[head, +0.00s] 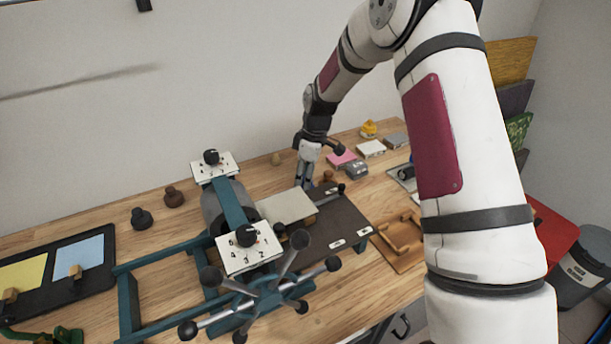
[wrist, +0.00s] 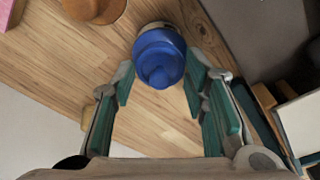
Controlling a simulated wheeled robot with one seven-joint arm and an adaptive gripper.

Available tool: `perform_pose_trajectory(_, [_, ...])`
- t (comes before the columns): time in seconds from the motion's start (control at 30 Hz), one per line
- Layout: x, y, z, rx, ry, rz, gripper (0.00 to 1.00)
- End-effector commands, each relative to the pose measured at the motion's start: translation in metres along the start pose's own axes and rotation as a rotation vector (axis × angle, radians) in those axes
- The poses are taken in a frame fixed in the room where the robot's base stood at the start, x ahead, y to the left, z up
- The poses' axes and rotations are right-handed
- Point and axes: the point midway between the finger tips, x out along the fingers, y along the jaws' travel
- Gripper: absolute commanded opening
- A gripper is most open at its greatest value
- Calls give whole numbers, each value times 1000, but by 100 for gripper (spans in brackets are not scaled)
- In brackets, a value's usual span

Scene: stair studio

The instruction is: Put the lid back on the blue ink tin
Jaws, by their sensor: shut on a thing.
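My gripper (head: 304,184) points down at the back of the workbench, behind the dark press bed. In the wrist view its teal-padded fingers (wrist: 161,82) are on either side of a round blue lid (wrist: 160,60) with a raised knob, and they are shut on it. A pale grey and blue rim (wrist: 158,27) shows just beyond the lid; it looks like part of the tin. I cannot tell whether the lid is seated on it or apart. In the head view the lid and tin are too small or hidden to make out.
The press with its spoked wheel (head: 262,293) and dark bed (head: 340,220) stands in front of my gripper. A brown object (wrist: 95,8) is near the lid. Pink (head: 341,158) and pale blocks (head: 371,148) lie to the right. Bare wood lies left of the gripper.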

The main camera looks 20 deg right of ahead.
Motion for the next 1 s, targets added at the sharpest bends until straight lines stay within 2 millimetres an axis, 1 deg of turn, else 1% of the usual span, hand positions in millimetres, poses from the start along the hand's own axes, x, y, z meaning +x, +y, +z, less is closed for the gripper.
perform_pose_trajectory(0.27, [0,0,0,0,0,0,21])
perform_pose_trajectory(0.3, [0,0,0,-1,0,0,43])
perform_pose_trajectory(0.4, [0,0,0,-1,0,0,64])
perform_pose_trajectory(0.63, [0,0,0,-1,0,0,64])
perform_pose_trajectory(0.67, [0,0,0,-1,0,0,71])
perform_pose_trajectory(0.7, [0,0,0,-1,0,0,80])
perform_pose_trajectory(0.73, [0,0,0,-1,0,0,84])
perform_pose_trajectory(1.0, [0,-1,0,-1,-2,-3,84])
